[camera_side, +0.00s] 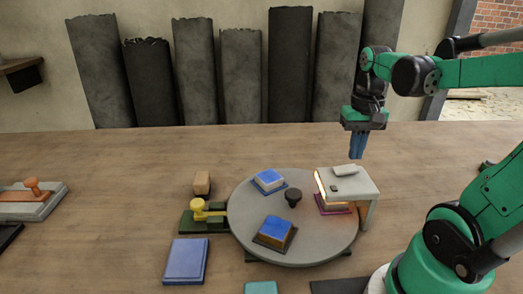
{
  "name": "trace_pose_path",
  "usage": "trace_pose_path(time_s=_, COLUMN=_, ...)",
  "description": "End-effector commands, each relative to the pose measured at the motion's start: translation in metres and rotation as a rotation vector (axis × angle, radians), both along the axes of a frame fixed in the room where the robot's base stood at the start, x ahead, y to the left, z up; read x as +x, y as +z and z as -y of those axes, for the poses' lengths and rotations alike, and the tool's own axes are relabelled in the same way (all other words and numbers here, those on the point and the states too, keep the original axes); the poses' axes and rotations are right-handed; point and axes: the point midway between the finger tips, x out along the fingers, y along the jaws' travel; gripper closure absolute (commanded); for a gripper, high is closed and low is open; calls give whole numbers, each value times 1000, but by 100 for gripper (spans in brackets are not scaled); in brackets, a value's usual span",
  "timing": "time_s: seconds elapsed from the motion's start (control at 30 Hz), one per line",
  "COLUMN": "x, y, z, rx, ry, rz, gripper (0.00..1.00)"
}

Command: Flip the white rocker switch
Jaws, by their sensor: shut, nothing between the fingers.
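A grey bridge-like housing (362,183) stands over the right edge of a round grey turntable (245,205). A small pale rounded bar (345,170), which looks like the white rocker switch, lies on the housing's top near its back edge. I cannot tell which way it is tipped. A small dark piece (335,189) sits in front of it. My gripper (356,156) points down with its blue fingers shut and empty. It appears above and behind the housing, apart from it.
On the turntable are blue-topped blocks (269,179) (276,230), a black knob (293,197) and a glowing piece under the housing. A yellow lever (203,208), a wooden block (202,182) and a blue pad (186,260) lie to the left. Dark rolls stand behind.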

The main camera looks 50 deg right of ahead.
Motion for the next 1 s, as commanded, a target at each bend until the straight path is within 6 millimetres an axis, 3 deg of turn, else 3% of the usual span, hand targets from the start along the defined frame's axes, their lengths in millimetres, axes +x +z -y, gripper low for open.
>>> trace_pose_path(time_s=1.0, x=0, y=-8, z=0, rx=0, ry=0, rz=0, gripper=100)
